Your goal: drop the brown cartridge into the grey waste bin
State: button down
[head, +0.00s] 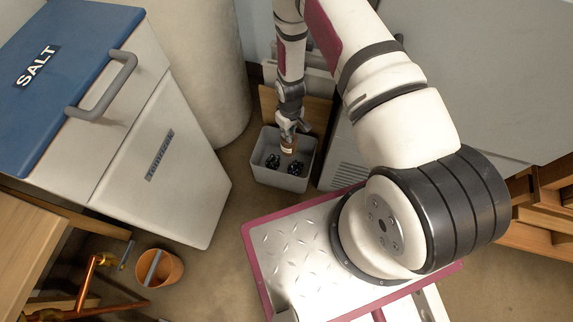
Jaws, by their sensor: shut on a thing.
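The grey waste bin (283,181) is an open-topped box on the floor, past the far edge of my base. My gripper (288,141) points down over the bin's back right part. It is shut on the brown cartridge (288,146), a small brown piece with a lighter band. The cartridge hangs at or just above the bin's opening; its exact height is hard to tell. Dark round objects (272,162) lie inside the bin. My fingers partly hide the cartridge's top.
A white salt cabinet (150,150) with a blue lid (65,65) stands at left. A pale cylinder (205,65) stands behind it. A grey panelled unit (345,150) is close to the bin's right. An orange bucket (158,268) and copper pipe (88,272) are lower left.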

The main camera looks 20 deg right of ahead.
jog(key=shift+f, duration=0.2)
jog(key=c, duration=1.5)
grip_release()
jog(key=shift+c, duration=0.2)
jog(key=shift+r, duration=0.1)
notch_tip(320, 180, up, 12)
